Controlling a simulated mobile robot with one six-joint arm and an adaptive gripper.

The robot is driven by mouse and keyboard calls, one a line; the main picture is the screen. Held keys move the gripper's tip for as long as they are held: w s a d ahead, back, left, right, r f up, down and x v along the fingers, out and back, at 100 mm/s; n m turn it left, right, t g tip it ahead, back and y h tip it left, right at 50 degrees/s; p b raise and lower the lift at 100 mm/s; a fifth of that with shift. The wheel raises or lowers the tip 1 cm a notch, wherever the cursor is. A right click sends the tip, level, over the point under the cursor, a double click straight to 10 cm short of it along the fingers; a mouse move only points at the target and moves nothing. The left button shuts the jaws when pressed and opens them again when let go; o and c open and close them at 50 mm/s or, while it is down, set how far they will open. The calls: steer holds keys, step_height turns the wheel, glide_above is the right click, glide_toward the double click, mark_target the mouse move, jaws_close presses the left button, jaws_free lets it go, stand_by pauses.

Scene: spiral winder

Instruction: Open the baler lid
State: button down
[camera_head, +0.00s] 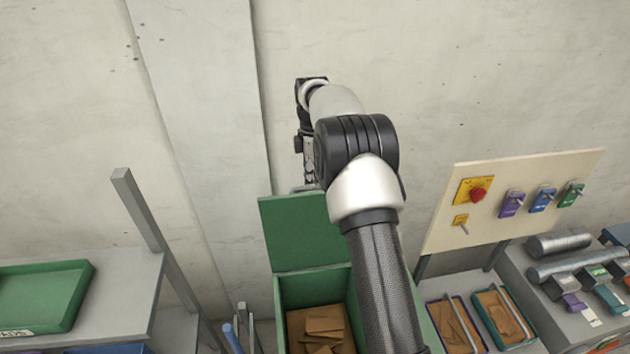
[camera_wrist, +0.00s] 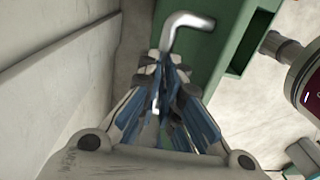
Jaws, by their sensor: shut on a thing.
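The green baler (camera_head: 287,290) stands below my arm, with brown cardboard pieces (camera_head: 318,326) visible inside. Its green lid (camera_head: 305,235) is raised, standing up at the back of the opening close to the wall. My gripper (camera_wrist: 168,85) is shut on the lid's bent metal handle (camera_wrist: 187,22). The wrist view also shows the green lid (camera_wrist: 207,48) beside the handle. In the head view my gripper is above the lid's top edge, partly hidden by my arm. My arm also covers the right part of the lid and opening.
A bare concrete wall (camera_head: 200,90) is close behind. A bench with a green tray (camera_head: 45,295) and a grey post (camera_head: 150,235) stand left. At right are a control board (camera_head: 520,195) with a red button, and trays of cardboard (camera_head: 503,315).

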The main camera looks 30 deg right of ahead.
mark_target(314, 187)
steer(key=f, duration=0.1)
steer(key=s+f, duration=0.1)
steer(key=shift+a+f+g, duration=0.15)
steer(key=shift+f+g, duration=0.15)
steer(key=shift+f, duration=0.05)
steer(key=c, duration=1.8)
jaws_free()
steer(key=shift+o, duration=1)
steer(key=shift+w+f, duration=0.15)
steer(key=shift+w, duration=0.3)
steer(key=shift+s, duration=0.15)
steer(key=shift+r, duration=0.2)
steer(key=shift+w+d+r, duration=0.2)
steer(key=shift+r, duration=0.3)
step_height(314, 187, up, 11)
steer(key=shift+w, duration=0.35)
